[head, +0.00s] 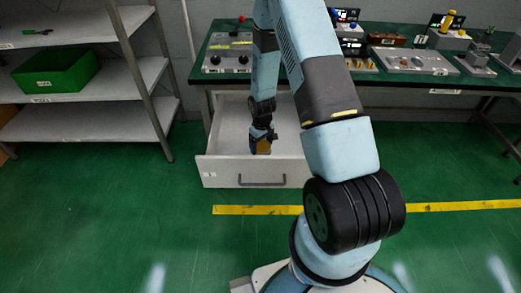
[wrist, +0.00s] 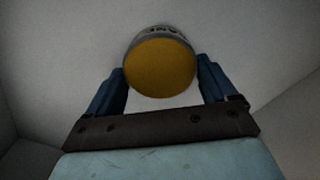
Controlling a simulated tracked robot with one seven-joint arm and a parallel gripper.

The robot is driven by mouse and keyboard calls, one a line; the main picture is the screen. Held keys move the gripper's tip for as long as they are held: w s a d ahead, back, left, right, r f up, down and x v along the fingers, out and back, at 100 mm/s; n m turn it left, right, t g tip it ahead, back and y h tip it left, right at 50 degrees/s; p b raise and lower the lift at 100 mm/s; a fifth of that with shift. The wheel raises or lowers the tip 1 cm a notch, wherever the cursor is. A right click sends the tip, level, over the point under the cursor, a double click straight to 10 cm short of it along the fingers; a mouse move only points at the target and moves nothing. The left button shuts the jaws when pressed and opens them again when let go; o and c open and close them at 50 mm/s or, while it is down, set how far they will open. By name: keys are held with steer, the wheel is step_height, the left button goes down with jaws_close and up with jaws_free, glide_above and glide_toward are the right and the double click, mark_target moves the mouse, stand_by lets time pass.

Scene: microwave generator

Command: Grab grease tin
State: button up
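The grease tin (wrist: 160,72) is a short round can with a yellow-brown top and a grey side with dark lettering. In the wrist view it sits between the two blue fingers of my gripper (wrist: 162,85), at their far ends. The fingers stand on both sides of it, close to its edges; I cannot tell whether both touch it. In the head view my gripper (head: 262,139) is down inside the open drawer (head: 222,172), and the tin (head: 263,147) shows as a small yellow-brown patch at its tip.
The drawer hangs open under a green worktable (head: 212,82) carrying several devices. Its walls surround my gripper. A shelf rack (head: 130,70) with a green bin (head: 57,72) stands at the left. The green floor in front is clear, with a yellow line (head: 450,206).

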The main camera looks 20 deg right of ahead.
steer(key=c, duration=0.8)
